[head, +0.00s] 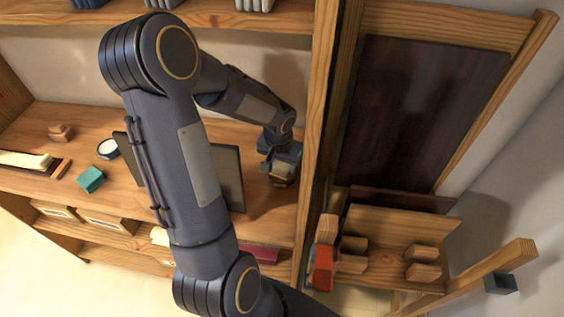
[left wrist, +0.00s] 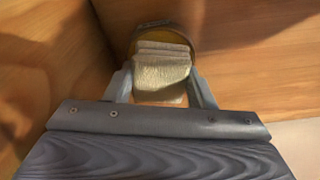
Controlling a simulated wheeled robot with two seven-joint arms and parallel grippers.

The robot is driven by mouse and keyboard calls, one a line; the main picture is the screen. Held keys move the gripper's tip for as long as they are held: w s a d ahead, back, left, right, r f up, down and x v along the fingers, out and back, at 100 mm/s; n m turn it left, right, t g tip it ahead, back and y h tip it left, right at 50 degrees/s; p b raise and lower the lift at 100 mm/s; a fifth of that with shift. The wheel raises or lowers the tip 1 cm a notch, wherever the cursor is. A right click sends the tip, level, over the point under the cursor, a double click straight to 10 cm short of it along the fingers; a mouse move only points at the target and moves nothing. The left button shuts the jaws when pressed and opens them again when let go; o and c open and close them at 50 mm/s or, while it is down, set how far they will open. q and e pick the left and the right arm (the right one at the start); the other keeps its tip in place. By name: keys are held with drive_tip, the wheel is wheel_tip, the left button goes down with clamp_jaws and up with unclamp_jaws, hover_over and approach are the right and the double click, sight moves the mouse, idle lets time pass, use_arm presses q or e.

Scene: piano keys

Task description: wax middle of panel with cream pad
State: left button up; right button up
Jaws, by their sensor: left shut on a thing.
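My left gripper (head: 281,160) is low over the right end of the wooden shelf. It is shut on a cream pad (head: 284,172). In the left wrist view the layered cream pad (left wrist: 162,70) sits between the two fingers of the left gripper (left wrist: 161,88). A round amber thing with a dark rim (left wrist: 153,27) is right behind the pad; I cannot tell if they touch. A dark, glossy brown panel (head: 420,110) stands in a wooden frame at the right, apart from the gripper. My right gripper is not in view.
A wooden upright (head: 319,120) stands between shelf and panel. On the shelf are a teal block (head: 91,179), a round white-topped tin (head: 108,149) and a dark board (head: 228,172) partly behind my arm. Wooden blocks and an orange-red block (head: 322,268) are below the panel.

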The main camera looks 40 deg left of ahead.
sight(282, 164)
use_arm(q)
drive_tip(key=shift+s+f+b, duration=0.1)
drive_tip(key=shift+f+b, duration=0.5)
drive_tip(key=shift+b, duration=0.15)
idle(2.1)
drive_tip(key=shift+r+p, duration=2.55)
drive_tip(key=shift+r, duration=1.05)
drive_tip(key=shift+d+f, duration=0.1)
